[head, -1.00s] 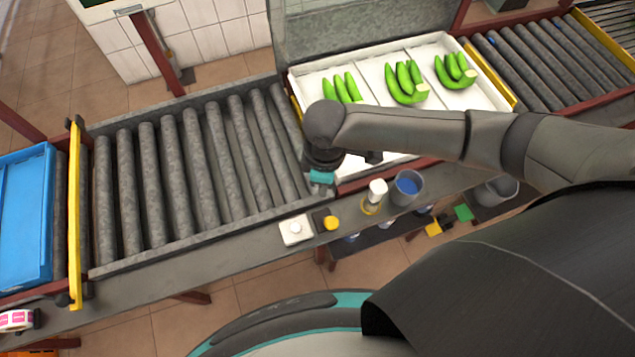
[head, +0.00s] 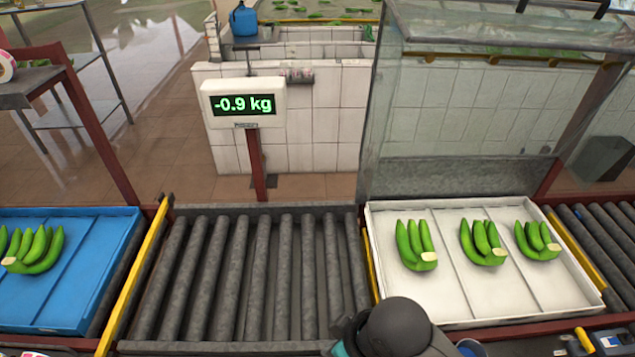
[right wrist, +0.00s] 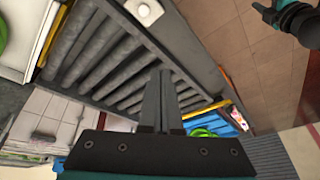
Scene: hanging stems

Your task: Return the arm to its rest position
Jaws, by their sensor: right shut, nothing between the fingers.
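My right arm (head: 395,330) shows as a dark rounded joint at the bottom edge of the head view, in front of the roller conveyor and the white tray. Its fingers are not visible there. In the right wrist view my right gripper (right wrist: 163,102) has its two grey fingers together, with nothing between them. The rollers show beyond the fingertips, apart from them. A dark arm end with a teal ring (right wrist: 292,18), which looks like my left arm, is at the top right of that view. Its fingers are too small and cut off to read.
A white tray (head: 447,291) with green banana clusters stands at the right, a blue tray (head: 98,282) with bananas at the left. Bare rollers (head: 262,270) lie between. A scale display (head: 245,103) reads -0.9 kg. A clear panel (head: 470,120) rises behind the white tray.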

